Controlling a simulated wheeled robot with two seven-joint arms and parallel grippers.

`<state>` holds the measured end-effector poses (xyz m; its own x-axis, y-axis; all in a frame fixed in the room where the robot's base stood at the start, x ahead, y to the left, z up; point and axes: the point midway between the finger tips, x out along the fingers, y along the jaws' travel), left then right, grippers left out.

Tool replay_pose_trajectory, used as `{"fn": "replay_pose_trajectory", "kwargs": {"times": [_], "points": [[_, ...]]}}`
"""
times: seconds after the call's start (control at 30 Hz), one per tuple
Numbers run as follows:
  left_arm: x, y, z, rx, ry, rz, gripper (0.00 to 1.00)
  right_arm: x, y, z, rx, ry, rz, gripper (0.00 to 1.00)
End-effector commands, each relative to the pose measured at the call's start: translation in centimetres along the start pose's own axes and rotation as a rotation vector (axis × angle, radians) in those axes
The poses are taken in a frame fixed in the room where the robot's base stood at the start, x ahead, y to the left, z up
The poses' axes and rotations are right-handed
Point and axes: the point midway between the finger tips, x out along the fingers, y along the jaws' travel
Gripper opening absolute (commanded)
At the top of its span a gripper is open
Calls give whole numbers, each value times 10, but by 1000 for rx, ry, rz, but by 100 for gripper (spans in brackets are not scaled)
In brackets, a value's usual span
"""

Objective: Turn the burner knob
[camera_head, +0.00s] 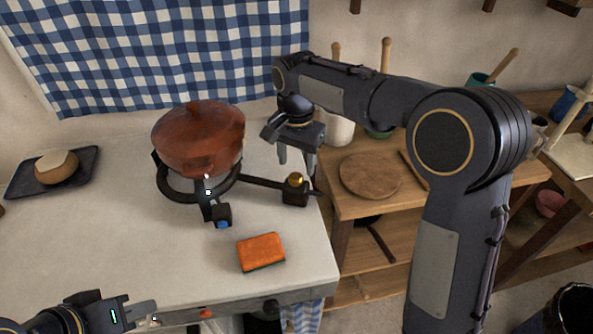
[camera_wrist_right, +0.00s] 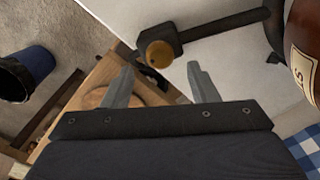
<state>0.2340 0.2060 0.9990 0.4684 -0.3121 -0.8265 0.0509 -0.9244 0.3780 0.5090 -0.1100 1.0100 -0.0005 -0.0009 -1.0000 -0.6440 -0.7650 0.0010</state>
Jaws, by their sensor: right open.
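The brass burner knob (camera_head: 295,180) sits on a dark valve block at the right end of the burner's pipe, near the worktop's right edge. It also shows in the right wrist view (camera_wrist_right: 159,54), just beyond the fingertips and roughly centred between them. My right gripper (camera_head: 297,158) is open and empty, pointing down above the knob; I see no contact. The black burner ring (camera_head: 165,188) carries a reddish-brown lidded pot (camera_head: 198,145). My left gripper (camera_head: 150,313) is at the lower left by the worktop's front edge; its jaw opening is unclear.
An orange sponge (camera_head: 261,251) lies in front of the burner. A blue-tipped fitting (camera_head: 222,223) projects from the burner's front. A dark tray (camera_head: 25,181) with a round loaf is at the left. A wooden shelf unit with a round board (camera_head: 370,175) stands at the right.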

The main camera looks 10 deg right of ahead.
Motion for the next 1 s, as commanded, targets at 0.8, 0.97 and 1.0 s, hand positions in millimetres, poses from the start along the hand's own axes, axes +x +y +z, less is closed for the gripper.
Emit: {"fn": "replay_pose_trajectory", "kwargs": {"times": [0.8,0.97,1.0], "points": [[1,0,0,0,0,0,29,37,0,0,-2,0,-1,25],[1,0,0,0,0,0,29,37,0,0,-2,0,-1,9],[1,0,0,0,0,0,29,37,0,0,-3,0,-1,9]]}}
